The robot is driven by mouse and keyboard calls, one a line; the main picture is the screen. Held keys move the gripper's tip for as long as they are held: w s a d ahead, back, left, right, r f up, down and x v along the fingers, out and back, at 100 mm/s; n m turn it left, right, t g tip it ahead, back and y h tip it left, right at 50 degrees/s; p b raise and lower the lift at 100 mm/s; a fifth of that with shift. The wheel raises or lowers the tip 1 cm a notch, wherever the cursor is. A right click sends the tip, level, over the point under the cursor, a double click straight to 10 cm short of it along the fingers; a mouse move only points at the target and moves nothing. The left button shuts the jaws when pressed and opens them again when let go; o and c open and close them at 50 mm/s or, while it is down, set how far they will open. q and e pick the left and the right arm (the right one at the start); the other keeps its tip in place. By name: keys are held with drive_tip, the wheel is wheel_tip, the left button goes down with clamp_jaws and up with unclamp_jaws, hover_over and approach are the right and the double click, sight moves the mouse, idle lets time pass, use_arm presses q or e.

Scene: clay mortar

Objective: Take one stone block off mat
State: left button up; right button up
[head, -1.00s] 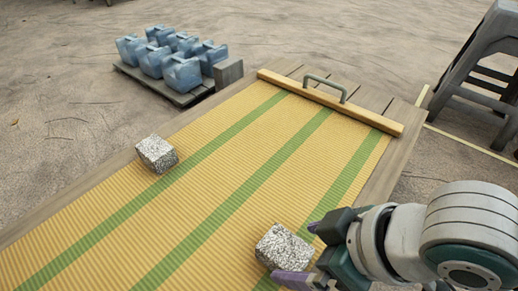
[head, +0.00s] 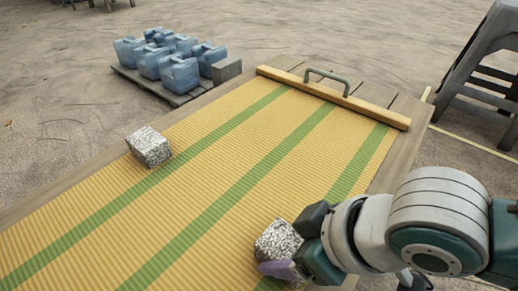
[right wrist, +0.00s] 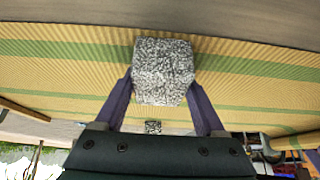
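Two speckled grey stone blocks stand on the yellow mat (head: 180,205) with green stripes. One block (head: 148,147) is near the mat's left edge. The other block (head: 278,242) is at the front right, by my right gripper (head: 295,245). In the right wrist view, this near block (right wrist: 164,72) is between the two purple fingers (right wrist: 160,90), with one on each side. I cannot tell whether they press on it. The far finger is hidden in the head view. The far block (right wrist: 153,127) shows small in the wrist view. My left gripper is not in view.
A wooden bar with a metal handle (head: 330,92) lies across the mat's far end. Several blue jugs (head: 178,72) stand on a pallet beyond the left side. A grey stool (head: 485,70) stands at the right. The mat's middle is clear.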

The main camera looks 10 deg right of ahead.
clamp_jaws()
idle(0.3)
idle(0.3)
